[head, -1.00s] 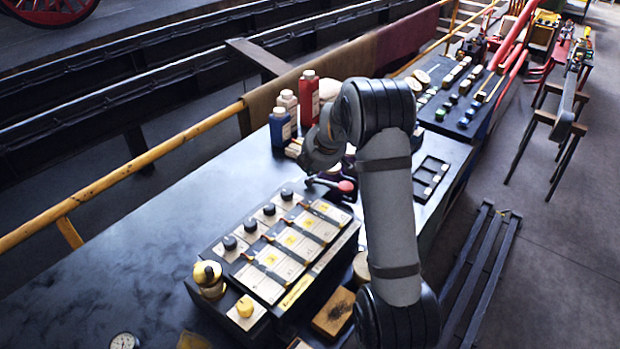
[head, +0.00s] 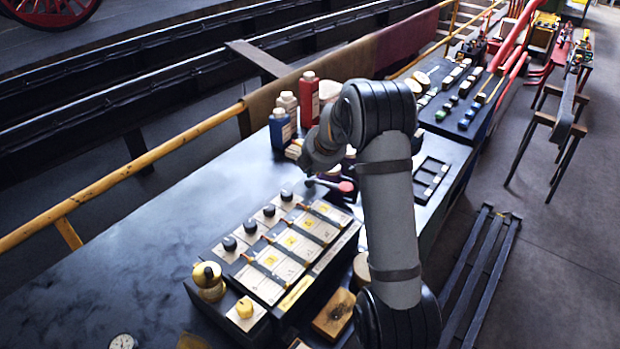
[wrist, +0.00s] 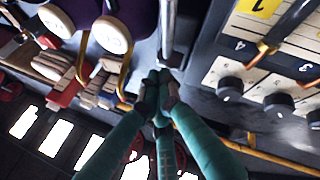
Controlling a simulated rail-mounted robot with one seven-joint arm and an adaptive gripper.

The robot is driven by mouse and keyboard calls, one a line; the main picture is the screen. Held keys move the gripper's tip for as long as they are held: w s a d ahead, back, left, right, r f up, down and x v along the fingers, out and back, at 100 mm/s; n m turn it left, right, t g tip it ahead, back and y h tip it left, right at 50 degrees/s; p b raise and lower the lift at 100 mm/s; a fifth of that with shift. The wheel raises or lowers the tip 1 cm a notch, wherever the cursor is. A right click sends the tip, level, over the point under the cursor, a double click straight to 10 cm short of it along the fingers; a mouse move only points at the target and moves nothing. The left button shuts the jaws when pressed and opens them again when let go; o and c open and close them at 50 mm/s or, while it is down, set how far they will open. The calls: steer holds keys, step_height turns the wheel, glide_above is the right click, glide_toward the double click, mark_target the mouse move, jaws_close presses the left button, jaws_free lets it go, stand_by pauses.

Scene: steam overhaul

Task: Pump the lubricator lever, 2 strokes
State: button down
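The lubricator (head: 290,250) is a dark box with numbered cream panels, black knobs and brass pieces, standing on the bench in the head view. Its numbered panel also shows at the upper right of the wrist view (wrist: 285,50). A bright metal rod (wrist: 168,30), which looks like the lever, runs down beside the box in the wrist view. My gripper (wrist: 161,88) has its teal fingers drawn together, tips at the rod's lower end. Whether they touch or grip it I cannot tell. In the head view my arm mostly hides the gripper; a red knob (head: 346,186) shows beside my wrist.
Red (head: 309,97), white and blue bottles (head: 280,129) stand behind my wrist. A dark slotted tray (head: 431,178) lies right of my arm. A brass-topped fitting (head: 208,281) stands at the box's near left corner. The bench's left part (head: 150,250) is mostly clear.

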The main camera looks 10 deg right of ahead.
steer(key=shift+s+d+f+g+p, duration=0.3)
steer(key=shift+s+d+f+p, duration=0.05)
steer(key=shift+f, duration=0.25)
steer(key=r+p, duration=0.1)
steer(key=w+r+p, duration=0.1)
steer(key=r, duration=0.1)
steer(key=a+r+p, duration=0.1)
steer(key=p, duration=0.1)
steer(key=shift+w+r, duration=0.25)
steer(key=shift+r, duration=0.1)
steer(key=shift+w+a+r, duration=0.15)
steer(key=shift+r, duration=0.05)
steer(key=shift+f+b, duration=0.6)
steer(key=shift+f, duration=0.1)
steer(key=r+p, duration=0.1)
steer(key=p, duration=0.4)
steer(key=shift+r, duration=0.15)
step_height(320, 180, up, 6)
steer(key=w+a+p, duration=0.1)
steer(key=p, duration=0.4)
steer(key=shift+w+p, duration=0.15)
steer(key=shift+p, duration=0.15)
